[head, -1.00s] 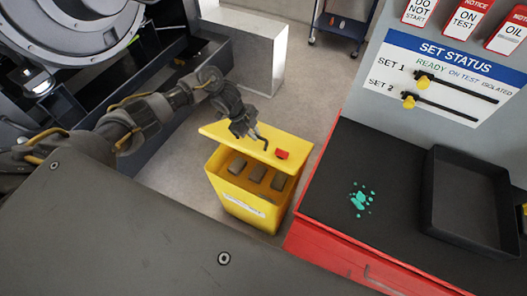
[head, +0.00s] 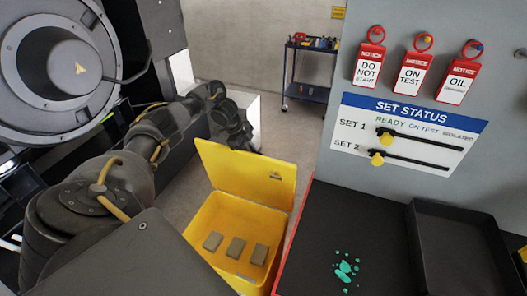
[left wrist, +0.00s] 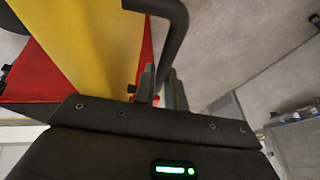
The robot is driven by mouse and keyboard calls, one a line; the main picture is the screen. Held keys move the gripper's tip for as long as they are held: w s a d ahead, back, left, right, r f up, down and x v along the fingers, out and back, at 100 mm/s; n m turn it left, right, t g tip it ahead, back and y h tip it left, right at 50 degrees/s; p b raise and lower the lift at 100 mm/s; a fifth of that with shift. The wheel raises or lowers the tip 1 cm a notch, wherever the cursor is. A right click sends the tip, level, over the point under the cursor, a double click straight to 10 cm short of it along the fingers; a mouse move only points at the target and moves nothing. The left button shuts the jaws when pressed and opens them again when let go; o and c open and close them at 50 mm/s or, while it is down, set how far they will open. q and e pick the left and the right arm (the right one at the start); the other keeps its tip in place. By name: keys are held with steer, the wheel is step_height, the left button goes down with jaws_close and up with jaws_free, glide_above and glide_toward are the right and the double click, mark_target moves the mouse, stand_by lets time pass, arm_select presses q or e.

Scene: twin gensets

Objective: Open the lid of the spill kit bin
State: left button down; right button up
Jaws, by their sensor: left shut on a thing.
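The yellow spill kit bin (head: 222,271) stands on the floor with its lid (head: 243,176) swung up, roughly upright and leaning back. Three grey blocks (head: 236,247) lie inside the bin. My left gripper (left wrist: 160,88) is shut on the black bar handle (left wrist: 176,14) of the lid. In the head view my left wrist (head: 238,132) is behind the lid's top edge and the fingertips are hidden. The yellow lid also fills the upper left of the left wrist view (left wrist: 95,45). My right gripper is not in view.
A red cabinet with a black top (head: 310,235) stands close at the bin's right. It carries a black tray (head: 455,215) and a green spill. A status panel (head: 405,135) rises behind it. A genset (head: 70,65) stands at left, and a cart (head: 308,85) at the back.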

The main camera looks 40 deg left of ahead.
arm_select(q)
steer(key=shift+w+a+f+b, duration=0.1)
steer(key=shift+w+a+b, duration=0.1)
steer(key=shift+w, duration=0.25)
steer(key=shift+w+a+b, duration=0.1)
steer(key=shift+w+b, duration=0.05)
steer(key=shift+w, duration=0.3)
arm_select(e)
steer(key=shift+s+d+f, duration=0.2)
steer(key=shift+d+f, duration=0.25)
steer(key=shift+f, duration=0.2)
arm_select(q)
steer(key=c, duration=1.5)
jaws_free()
steer(key=shift+f, duration=0.2)
steer(key=shift+o, duration=0.2)
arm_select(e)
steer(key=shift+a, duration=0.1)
arm_select(q)
steer(key=shift+s+r, duration=0.1)
